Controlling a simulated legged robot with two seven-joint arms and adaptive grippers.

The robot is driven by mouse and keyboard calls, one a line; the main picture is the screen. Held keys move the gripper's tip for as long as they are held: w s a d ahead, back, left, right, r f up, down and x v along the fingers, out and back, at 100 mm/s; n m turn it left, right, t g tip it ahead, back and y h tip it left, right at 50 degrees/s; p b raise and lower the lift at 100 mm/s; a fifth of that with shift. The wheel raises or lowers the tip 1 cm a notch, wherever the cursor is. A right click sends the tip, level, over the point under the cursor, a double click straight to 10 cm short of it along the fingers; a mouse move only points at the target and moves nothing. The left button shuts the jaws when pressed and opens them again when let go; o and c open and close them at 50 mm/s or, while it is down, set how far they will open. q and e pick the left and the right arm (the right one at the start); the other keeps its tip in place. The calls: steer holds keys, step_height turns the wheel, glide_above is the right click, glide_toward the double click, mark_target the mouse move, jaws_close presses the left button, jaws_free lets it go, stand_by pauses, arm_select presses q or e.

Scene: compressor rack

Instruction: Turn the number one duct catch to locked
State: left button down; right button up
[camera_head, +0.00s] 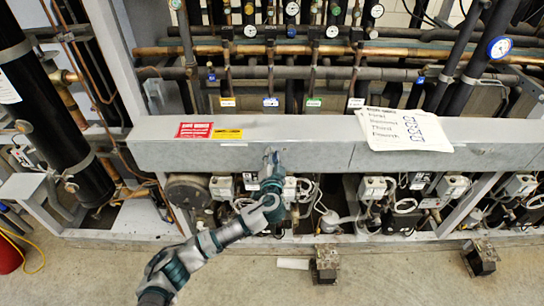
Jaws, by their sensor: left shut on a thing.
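A long grey duct (330,131) runs across the front of the compressor rack. My left arm reaches up from the bottom left, and my left gripper (271,158) is at the duct's front face, left of its middle. The gripper is shut on a small grey part at the duct, which I take to be the number one duct catch. The gripper hides most of this catch, so I cannot tell its angle or any number on it. My right gripper is not in view.
Red (194,130) and yellow (227,134) labels and a white paper sheet (404,130) lie on the duct. Pipes with gauges stand behind it. Compressor parts and cables fill the space below. Metal feet (325,265) stand on the concrete floor.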

arm_select(q)
steer(key=shift+f+m, duration=0.4)
stand_by(1.2)
steer(key=c, duration=1)
jaws_free()
steer(key=shift+w+r, duration=0.1)
steer(key=s, duration=1.2)
steer(key=shift+d, duration=0.1)
